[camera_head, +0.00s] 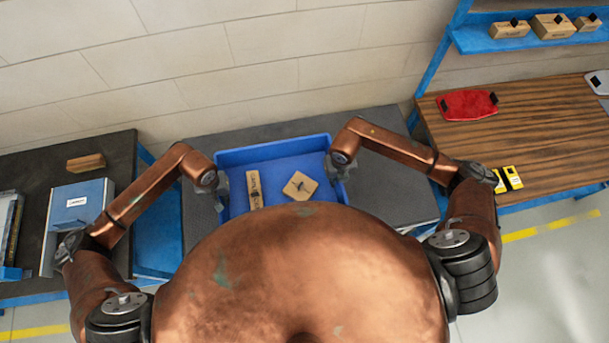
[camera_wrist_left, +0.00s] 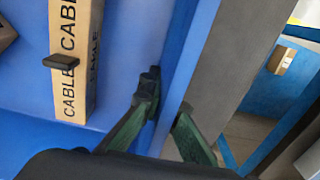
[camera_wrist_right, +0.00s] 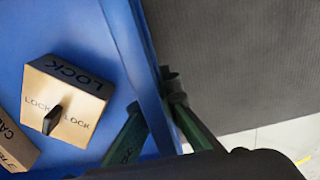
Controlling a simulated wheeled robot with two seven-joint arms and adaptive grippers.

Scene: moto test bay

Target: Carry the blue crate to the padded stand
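The blue crate (camera_head: 240,158) stands on a dark grey top (camera_head: 385,200) in the middle of the head view. It holds a long CABLE box (camera_wrist_left: 78,45) and a LOCK box (camera_wrist_right: 65,95). My left gripper (camera_head: 223,186) is at the crate's left wall, with one finger inside and one outside, shut on it. My right gripper (camera_head: 337,168) straddles the right wall the same way and is shut on it. My own body hides the crate's near side. I cannot tell whether the grey top is the padded stand.
A dark table at left holds a blue binder-like box (camera_head: 77,205) and a small brown box (camera_head: 86,162). A wooden bench (camera_head: 540,130) at right holds a red item (camera_head: 467,105) and yellow items (camera_head: 508,178). A block wall (camera_head: 290,50) stands behind.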

